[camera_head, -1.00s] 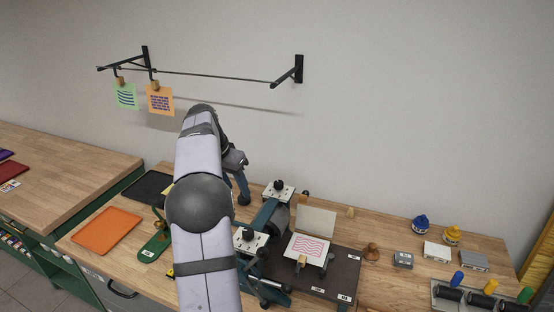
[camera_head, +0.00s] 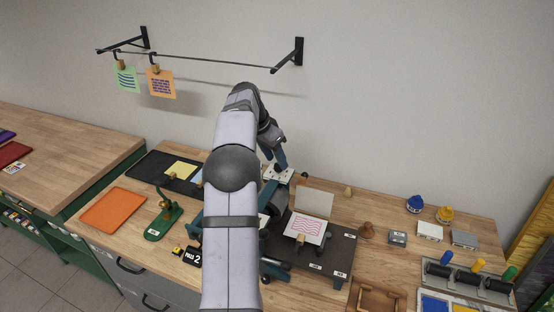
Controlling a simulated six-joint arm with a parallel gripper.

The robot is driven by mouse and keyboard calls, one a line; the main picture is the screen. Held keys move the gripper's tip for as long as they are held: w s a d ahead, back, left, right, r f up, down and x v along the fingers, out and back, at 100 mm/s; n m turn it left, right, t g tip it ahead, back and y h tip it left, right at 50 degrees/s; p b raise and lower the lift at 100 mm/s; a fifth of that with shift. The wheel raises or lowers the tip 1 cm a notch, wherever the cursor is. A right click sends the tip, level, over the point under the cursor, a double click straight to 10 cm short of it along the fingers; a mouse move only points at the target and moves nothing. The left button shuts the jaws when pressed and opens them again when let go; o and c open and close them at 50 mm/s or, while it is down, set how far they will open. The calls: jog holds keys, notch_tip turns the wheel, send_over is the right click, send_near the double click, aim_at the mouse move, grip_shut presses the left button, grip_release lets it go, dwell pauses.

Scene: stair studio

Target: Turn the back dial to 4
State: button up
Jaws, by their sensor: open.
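The back dial sits on a white plate (camera_head: 286,176) on the far side of the green press (camera_head: 274,192). The knob itself is hard to make out behind my fingers. My gripper (camera_head: 279,163) points down at this plate from above, its fingers at or just over the dial. It is open, and whether the fingers touch the knob cannot be told. The dial's numbers are too small to read. The front dial is hidden behind my arm.
A sheet with red wavy lines (camera_head: 306,229) lies on the press's dark bed (camera_head: 338,252). A green lever tool (camera_head: 163,222) and an orange mat (camera_head: 113,210) are at left. Ink pots, blocks and rollers (camera_head: 468,277) stand at right. Prints hang on a wall line above.

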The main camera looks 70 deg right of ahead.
aim_at(279, 168)
jog(key=shift+p+x, duration=0.35)
jog(key=shift+x, duration=0.85)
jog(key=shift+c, duration=0.2)
grip_shut()
jog(key=c, duration=1)
grip_release()
jog(key=c, duration=1)
grip_release()
jog(key=shift+n, duration=0.3)
jog(key=c, duration=1)
grip_release()
jog(key=n+t+b, duration=0.1)
jog(key=n, duration=0.2)
jog(key=shift+s+h+b, duration=0.2)
jog(key=shift+h+b, duration=0.1)
jog(key=c, duration=1)
grip_release()
jog(key=n+t, duration=0.1)
jog(key=n, duration=0.2)
jog(key=n+t, duration=0.1)
jog(key=n, duration=0.2)
jog(key=shift+s+t+p, duration=0.1)
jog(key=shift+t+p, duration=0.2)
jog(key=shift+p, duration=0.05)
jog(key=c, duration=1)
grip_release()
jog(key=c, duration=1)
grip_release()
